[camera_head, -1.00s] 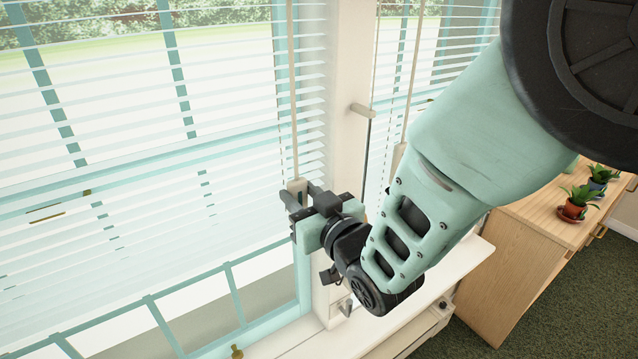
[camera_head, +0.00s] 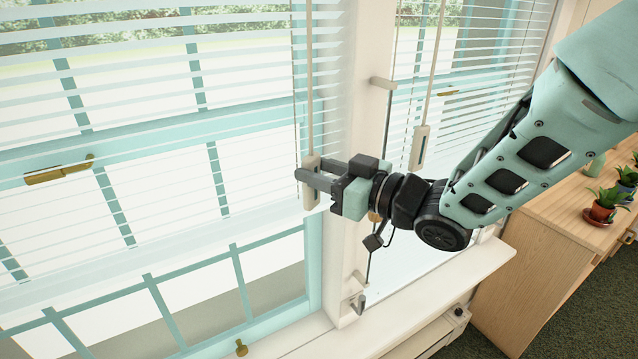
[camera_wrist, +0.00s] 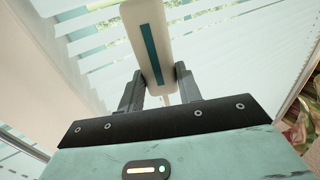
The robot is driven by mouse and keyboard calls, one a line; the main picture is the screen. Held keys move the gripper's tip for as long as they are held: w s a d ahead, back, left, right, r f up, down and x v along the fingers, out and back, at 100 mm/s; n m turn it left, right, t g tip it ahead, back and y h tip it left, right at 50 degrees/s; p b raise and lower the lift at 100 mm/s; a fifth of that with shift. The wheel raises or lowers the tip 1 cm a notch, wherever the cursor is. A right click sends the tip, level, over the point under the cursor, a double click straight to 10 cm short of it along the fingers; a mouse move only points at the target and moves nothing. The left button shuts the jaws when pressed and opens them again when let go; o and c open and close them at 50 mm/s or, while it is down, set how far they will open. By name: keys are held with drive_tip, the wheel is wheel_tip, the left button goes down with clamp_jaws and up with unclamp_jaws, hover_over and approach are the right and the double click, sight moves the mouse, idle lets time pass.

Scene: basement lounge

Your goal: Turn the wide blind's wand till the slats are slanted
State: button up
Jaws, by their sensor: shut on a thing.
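The wide blind (camera_head: 140,165) hangs across the large window at the left in the head view. Its slats look tilted open, with the window bars and garden showing between them. Its wand (camera_head: 310,80) hangs near the blind's right edge and ends in a thick pale handle (camera_head: 311,182). My gripper (camera_head: 310,181) is shut on this handle, coming from the right. In the wrist view the handle (camera_wrist: 148,40) stands between my two fingers (camera_wrist: 158,92), with a teal stripe facing the camera. The handle's far side is hidden.
A narrower blind (camera_head: 455,90) hangs to the right, with its own wand handle (camera_head: 419,147). A white post with a peg (camera_head: 383,83) stands between the windows. Below are the sill (camera_head: 430,290) and a wooden cabinet (camera_head: 545,235) with potted plants (camera_head: 606,205).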

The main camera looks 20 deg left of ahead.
drive_tip(key=shift+w+n+g, duration=0.2)
drive_tip(key=shift+n+g, duration=0.6)
drive_tip(key=shift+g, duration=0.4)
drive_tip(key=shift+y, duration=0.3)
drive_tip(key=o, duration=1)
drive_tip(key=shift+d+b, duration=0.1)
drive_tip(key=shift+b, duration=0.2)
drive_tip(key=d+b, duration=0.1)
drive_tip(key=d, duration=0.4)
drive_tip(key=s+d+b, duration=0.1)
drive_tip(key=d+b, duration=0.1)
drive_tip(key=d, duration=0.4)
drive_tip(key=d+b, duration=0.2)
drive_tip(key=d, duration=0.4)
drive_tip(key=shift+s+d, duration=0.1)
drive_tip(key=shift+s, duration=0.3)
